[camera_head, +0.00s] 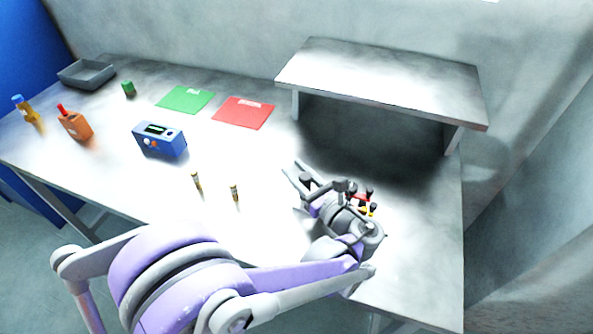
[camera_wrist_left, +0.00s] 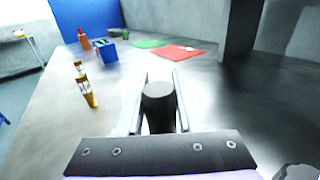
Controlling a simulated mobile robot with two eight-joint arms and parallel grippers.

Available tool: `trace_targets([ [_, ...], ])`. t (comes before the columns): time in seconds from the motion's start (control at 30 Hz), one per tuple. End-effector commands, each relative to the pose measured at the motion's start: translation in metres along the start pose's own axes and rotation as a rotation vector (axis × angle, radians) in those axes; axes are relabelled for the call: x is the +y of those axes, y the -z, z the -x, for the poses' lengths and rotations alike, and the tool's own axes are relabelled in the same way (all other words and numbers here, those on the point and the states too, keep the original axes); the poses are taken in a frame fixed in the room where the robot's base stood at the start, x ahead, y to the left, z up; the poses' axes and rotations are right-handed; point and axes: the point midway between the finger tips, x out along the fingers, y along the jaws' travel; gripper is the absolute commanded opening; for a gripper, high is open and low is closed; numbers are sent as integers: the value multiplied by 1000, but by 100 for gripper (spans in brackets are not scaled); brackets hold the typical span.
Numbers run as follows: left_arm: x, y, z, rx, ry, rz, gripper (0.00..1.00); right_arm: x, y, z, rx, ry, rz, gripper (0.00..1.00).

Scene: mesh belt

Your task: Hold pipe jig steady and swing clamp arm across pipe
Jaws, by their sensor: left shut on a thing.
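My left gripper (camera_head: 306,176) is over the right part of the table, in front of the raised shelf. It is shut on a dark upright cylinder (camera_wrist_left: 159,106), which stands between its two pale fingers in the left wrist view. The cylinder looks like a black knob or handle; what it belongs to is hidden. Just right of the gripper, small red parts (camera_head: 361,196) and yellow parts (camera_head: 371,211) with black knobs show from behind my wrist. They may belong to the jig; its body and any pipe are hidden by my arm. My right gripper is in neither view.
Two small brass-coloured cylinders (camera_head: 235,193) stand left of the gripper. Farther back are a blue box (camera_head: 160,139), a green mat (camera_head: 186,99) and a red mat (camera_head: 243,113). The raised shelf (camera_head: 385,75) stands behind. Bottles and a grey tray (camera_head: 87,74) are far left.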

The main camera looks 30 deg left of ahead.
Motion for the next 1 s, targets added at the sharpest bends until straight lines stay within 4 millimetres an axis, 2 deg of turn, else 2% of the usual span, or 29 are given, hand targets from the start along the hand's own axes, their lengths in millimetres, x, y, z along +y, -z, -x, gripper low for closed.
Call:
trace_targets([
  [0.93, 0, 0, 0, 1, 0, 0, 0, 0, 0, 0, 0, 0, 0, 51],
  [0.97, 0, 0, 0, 1, 0, 0, 42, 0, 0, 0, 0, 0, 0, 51],
  [1.0, 0, 0, 0, 0, 0, 0, 49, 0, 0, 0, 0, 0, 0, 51],
])
